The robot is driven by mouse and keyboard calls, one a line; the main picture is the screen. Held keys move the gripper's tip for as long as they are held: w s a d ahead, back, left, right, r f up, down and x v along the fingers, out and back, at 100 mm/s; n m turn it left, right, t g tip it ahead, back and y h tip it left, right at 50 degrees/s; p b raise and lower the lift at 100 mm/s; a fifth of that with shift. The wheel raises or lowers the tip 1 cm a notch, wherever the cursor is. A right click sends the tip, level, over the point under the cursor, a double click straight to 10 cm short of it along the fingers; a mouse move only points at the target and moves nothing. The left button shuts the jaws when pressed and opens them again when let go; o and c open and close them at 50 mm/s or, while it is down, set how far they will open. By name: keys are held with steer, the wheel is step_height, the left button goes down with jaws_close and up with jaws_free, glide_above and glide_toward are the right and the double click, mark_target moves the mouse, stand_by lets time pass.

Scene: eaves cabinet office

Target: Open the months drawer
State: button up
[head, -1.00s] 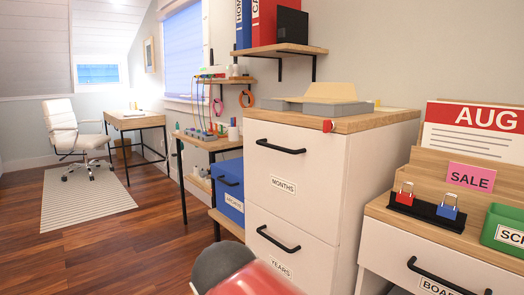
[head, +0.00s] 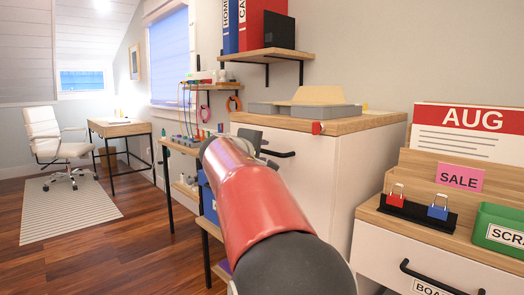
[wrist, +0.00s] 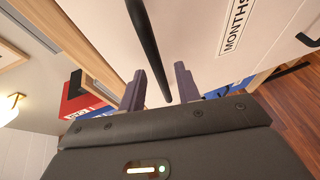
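The months drawer (head: 303,178) is the top white drawer of the cabinet and looks shut. Its black bar handle (head: 280,154) shows only in part in the head view, behind my red arm. In the wrist view the handle (wrist: 146,40) runs down from the top edge, beside the MONTHS label (wrist: 238,26). My gripper (wrist: 159,86) is open, its two dark fingers apart. The handle's lower end appears between the fingers in the picture; I cannot tell its depth or whether it touches. In the head view my arm hides the label and the fingers.
A lower unit at the right holds padlocks (head: 396,196) and a green bin (head: 500,232). A blue box (head: 208,200) sits left of the cabinet.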

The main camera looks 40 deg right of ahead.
steer(key=shift+x, duration=1.1)
steer(key=shift+c, duration=0.3)
jaws_close()
